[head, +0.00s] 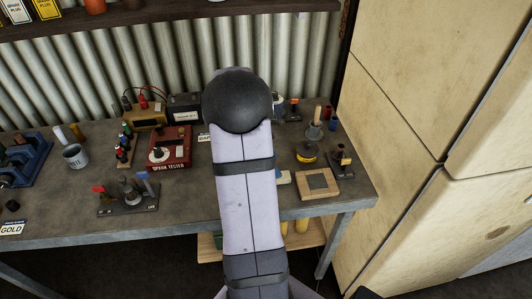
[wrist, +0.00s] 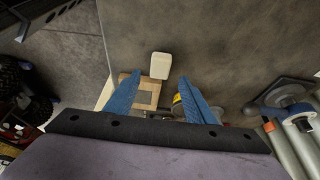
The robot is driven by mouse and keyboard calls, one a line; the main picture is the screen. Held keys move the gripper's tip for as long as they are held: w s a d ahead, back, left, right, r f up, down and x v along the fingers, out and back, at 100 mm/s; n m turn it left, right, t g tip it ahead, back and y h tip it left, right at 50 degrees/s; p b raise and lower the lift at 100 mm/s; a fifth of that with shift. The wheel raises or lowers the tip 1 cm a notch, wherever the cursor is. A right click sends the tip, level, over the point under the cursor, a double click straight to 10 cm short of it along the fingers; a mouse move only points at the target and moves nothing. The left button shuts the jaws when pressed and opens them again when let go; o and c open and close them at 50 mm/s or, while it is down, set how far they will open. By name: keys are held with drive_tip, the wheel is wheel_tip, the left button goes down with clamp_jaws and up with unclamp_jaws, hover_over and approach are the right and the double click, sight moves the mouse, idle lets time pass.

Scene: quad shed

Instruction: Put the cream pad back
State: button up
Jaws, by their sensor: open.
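The cream pad (wrist: 160,65) is a small block lying on the bench in the wrist view, just beyond my fingertips. In the head view only a sliver of the cream pad (head: 285,178) shows beside my arm. In the head view my arm hides the gripper.
A yellow and black round item (head: 306,152), a plunger-like tool (head: 315,130) and a small dark stand (head: 341,160) are near the frame. A red spark tester (head: 170,149) stands left of my arm. The bench's front edge (head: 355,208) is close to the frame.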

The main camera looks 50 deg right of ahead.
drive_tip(key=shift+b+v, duration=0.45)
drive_tip(key=shift+v, duration=2.35)
drive_tip(key=w+a+f+n+t+y, duration=0.1)
drive_tip(key=w+a+n, duration=0.1)
drive_tip(key=a+n, duration=0.55)
drive_tip(key=w+a+f+n+t, duration=0.15)
drive_tip(key=a+n, duration=0.35)
drive_tip(key=a, duration=0.6)
drive_tip(key=s+a+f+n+y, duration=0.1)
drive_tip(key=s+a+f+n, duration=0.1)
drive_tip(key=a+n, duration=0.5)
drive_tip(key=s+a+f+n+y, duration=0.1)
drive_tip(key=s+a+f+n, duration=0.1)
drive_tip(key=s+a+n, duration=0.2)
drive_tip(key=a+n, duration=0.3)
drive_tip(key=a, duration=0.2)
drive_tip(key=shift+a+t, duration=0.3)
drive_tip(key=shift+t, duration=0.05)
drive_tip(key=shift+f+n, duration=0.1)
drive_tip(key=shift+n, duration=0.15)
wheel_tip(320, 180, down, 8)
drive_tip(key=b, duration=0.8)
